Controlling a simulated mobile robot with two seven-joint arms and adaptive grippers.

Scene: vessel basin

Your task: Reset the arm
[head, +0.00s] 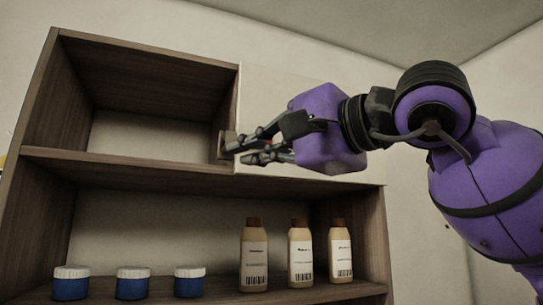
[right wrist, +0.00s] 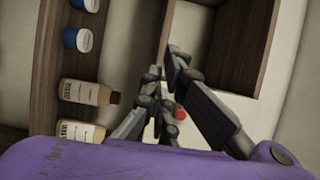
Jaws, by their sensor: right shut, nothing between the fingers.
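My right arm, purple and black, comes in from the right in the head view. Its right gripper (head: 246,150) is at the right edge of the shelf's open upper compartment, and its fingers are shut with nothing held. The fingertips are near a small brown piece (head: 226,146) on that edge; I cannot tell whether they touch it. The right wrist view also shows the fingers (right wrist: 165,85) in front of the shelf. My left gripper is not in view.
A dark wooden shelf (head: 130,164) fills the left and middle. Its upper compartment looks empty. Below stand blue jars with white lids (head: 132,283) and brown-capped bottles (head: 254,256). A pale panel (head: 300,85) is behind my gripper. The right side near the wall has free room.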

